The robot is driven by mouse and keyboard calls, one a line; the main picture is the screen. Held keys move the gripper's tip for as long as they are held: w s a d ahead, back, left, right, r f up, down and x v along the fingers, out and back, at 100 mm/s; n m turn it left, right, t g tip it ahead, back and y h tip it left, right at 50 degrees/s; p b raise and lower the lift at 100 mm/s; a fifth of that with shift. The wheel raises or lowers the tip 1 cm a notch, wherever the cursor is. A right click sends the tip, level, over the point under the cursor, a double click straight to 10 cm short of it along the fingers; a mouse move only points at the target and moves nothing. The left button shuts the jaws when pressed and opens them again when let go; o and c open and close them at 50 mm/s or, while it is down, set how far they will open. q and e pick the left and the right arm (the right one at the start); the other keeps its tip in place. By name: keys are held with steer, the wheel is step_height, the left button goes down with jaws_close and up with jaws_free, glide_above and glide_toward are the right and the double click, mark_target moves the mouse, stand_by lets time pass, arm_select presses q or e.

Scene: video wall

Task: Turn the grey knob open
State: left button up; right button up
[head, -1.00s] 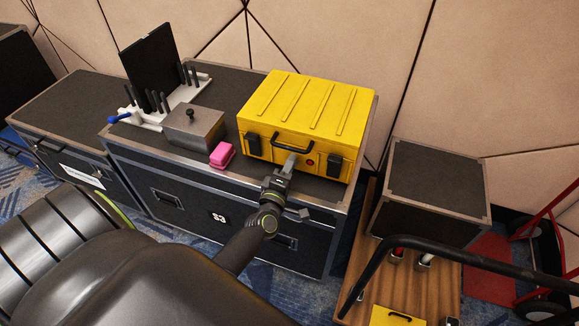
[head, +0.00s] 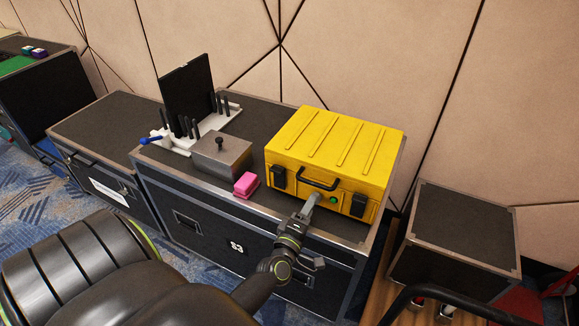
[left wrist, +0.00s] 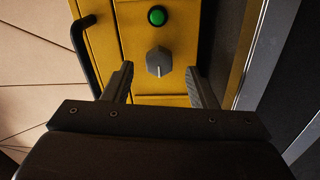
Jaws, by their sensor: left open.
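The grey knob (left wrist: 159,61) is on the front of the yellow case (head: 335,145). In the left wrist view its pale mark points down the picture, and a lit green lamp (left wrist: 157,16) is just above it. The lamp also shows green in the head view (head: 333,199). My left gripper (left wrist: 159,68) is open, with one finger on each side of the knob and visible gaps to both. My right gripper is not in view.
The yellow case stands on a black flight case (head: 225,235). A pink block (head: 246,184), a metal box with a black knob (head: 222,155) and a white rack (head: 170,143) stand to its left. The case's black handle (left wrist: 84,50) is close to one finger.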

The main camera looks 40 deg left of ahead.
arm_select(q)
steer(key=b+v, duration=0.8)
steer(key=v, duration=0.6)
steer(key=shift+s, duration=0.25)
steer(key=shift+f, duration=0.15)
